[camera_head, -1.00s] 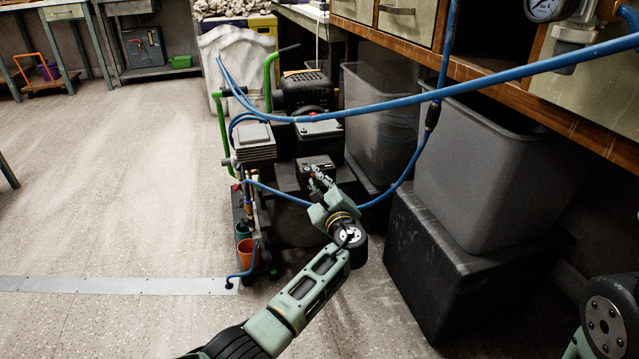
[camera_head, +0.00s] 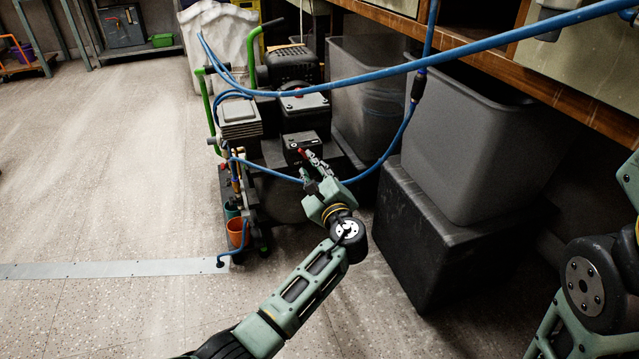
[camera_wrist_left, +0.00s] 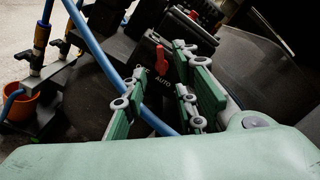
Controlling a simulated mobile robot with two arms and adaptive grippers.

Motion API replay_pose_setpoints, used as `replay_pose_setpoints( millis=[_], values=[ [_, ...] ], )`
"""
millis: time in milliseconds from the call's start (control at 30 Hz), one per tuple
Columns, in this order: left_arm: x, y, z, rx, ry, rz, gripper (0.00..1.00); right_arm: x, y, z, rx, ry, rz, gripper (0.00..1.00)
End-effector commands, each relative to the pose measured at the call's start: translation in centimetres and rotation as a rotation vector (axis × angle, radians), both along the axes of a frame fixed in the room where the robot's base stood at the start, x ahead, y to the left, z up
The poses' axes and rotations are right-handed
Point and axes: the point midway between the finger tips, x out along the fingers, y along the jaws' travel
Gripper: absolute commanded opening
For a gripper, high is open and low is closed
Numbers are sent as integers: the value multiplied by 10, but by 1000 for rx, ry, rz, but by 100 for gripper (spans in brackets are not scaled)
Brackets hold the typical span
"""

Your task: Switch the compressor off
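In the left wrist view the red lever (camera_wrist_left: 161,58) shows on the box face, above the labels "AUTO" and one that reads like "OFF". Which label the lever points to, I cannot tell. My left gripper (camera_head: 314,165) is just in front of the box, at its lower right. In the wrist view its fingers (camera_wrist_left: 158,80) are apart, with the lever between their tips in the picture; contact is unclear.
A blue hose (camera_head: 380,72) crosses above the compressor, and another loop passes close to the left gripper. An orange cup (camera_head: 237,232) hangs at the left. Open floor lies left.

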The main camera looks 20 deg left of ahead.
Motion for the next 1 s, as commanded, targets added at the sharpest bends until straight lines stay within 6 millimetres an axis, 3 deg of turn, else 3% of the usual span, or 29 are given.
replay_pose_setpoints(
  millis=[200, 400, 1000],
  values=[
    [-37, -25, -1, -3, 1, -2, 27, 0, 0, 0, -1, 1, 0, 40],
    [-52, -35, 0, -1, -1, 0, 27, 0, 0, 0, -1, 1, 0, 40],
    [-54, -37, 0, 0, 0, 0, 27, 0, 0, 0, -1, 0, 0, 40]
  ],
)
